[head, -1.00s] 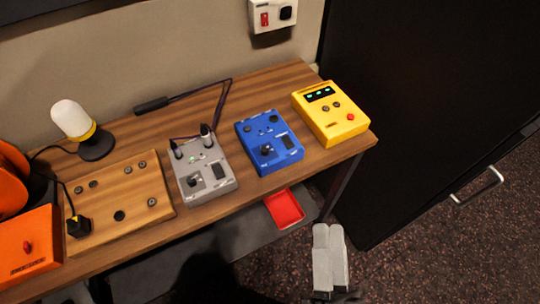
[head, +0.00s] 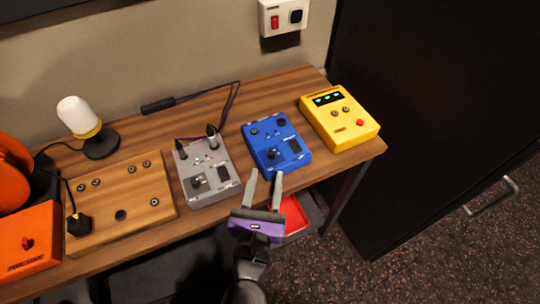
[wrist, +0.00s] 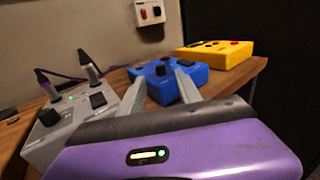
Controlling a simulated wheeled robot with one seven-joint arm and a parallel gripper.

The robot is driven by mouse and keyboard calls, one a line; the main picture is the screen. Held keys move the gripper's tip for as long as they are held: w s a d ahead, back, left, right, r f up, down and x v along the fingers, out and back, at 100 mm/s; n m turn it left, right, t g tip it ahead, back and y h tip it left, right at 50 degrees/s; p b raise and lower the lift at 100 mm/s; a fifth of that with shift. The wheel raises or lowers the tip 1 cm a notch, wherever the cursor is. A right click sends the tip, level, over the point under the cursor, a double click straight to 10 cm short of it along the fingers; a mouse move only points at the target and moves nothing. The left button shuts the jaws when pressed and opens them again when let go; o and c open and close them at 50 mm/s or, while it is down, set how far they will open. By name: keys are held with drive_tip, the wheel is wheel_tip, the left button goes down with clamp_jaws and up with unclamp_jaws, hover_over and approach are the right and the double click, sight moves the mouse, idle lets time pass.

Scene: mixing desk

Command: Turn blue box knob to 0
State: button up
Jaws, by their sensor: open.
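The blue box (head: 268,133) stands on the wooden desk between the grey box and the yellow box. Its dark knob (head: 273,154) is on the near left of its top face; the mark it points to is too small to read. In the wrist view the blue box (wrist: 155,89) is straight ahead, and a dark knob (wrist: 161,70) shows on it between my fingers. My gripper (head: 264,176) is open and empty, at the desk's front edge just short of the blue box. Its fingers point toward the box and appear apart from the knob.
The grey box (head: 207,181) with two plugged cables stands close on the left. The yellow box (head: 352,130) is on the right. A red tray (head: 293,214) lies below the desk's front edge. A wooden board (head: 148,205) and a lamp (head: 78,115) are farther left.

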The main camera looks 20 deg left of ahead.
sight(270, 156)
drive_tip(key=x, duration=0.6)
drive_tip(key=shift+w, duration=0.25)
clamp_jaws()
